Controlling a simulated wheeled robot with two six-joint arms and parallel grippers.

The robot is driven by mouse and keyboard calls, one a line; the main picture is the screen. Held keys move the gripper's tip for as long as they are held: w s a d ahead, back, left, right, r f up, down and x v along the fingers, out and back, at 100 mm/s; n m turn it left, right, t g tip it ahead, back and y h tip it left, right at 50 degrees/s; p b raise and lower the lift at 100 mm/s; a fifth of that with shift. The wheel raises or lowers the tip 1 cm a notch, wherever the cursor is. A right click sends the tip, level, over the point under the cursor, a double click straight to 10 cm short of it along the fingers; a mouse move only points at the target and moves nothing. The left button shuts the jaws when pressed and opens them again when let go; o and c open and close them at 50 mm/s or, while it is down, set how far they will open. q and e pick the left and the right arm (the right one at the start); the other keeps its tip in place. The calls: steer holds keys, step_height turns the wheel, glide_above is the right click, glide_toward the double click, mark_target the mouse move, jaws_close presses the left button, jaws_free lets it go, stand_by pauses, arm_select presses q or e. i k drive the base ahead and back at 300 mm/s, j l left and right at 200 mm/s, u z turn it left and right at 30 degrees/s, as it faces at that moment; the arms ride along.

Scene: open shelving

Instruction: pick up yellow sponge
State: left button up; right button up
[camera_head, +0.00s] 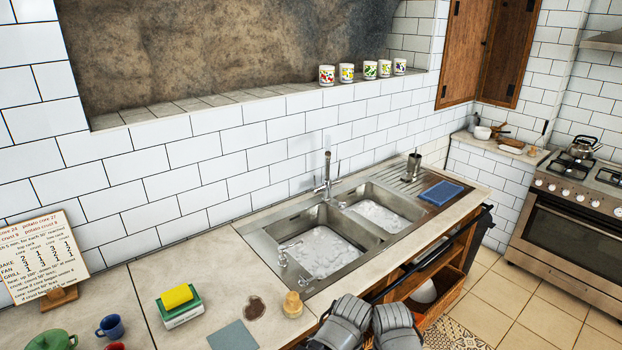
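The yellow sponge (178,296) lies on top of a green and white block (181,313) on the counter, left of the sink. My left gripper (346,318) and my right gripper (396,322) show as grey shapes side by side at the bottom edge, in front of the counter. Both are well to the right of the sponge and apart from it. Their fingers cannot be made out, so I cannot tell whether they are open or shut.
A wooden-topped jar (292,304), a grey-blue cloth (232,337) and a brown stain lie right of the sponge. A blue mug (110,327) and green pot (52,340) stand left. The double sink (275,258) and faucet (327,180) are behind. A recipe board (45,250) leans at far left.

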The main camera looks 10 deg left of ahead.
mark_target(177, 297)
steer(key=u, duration=1.55)
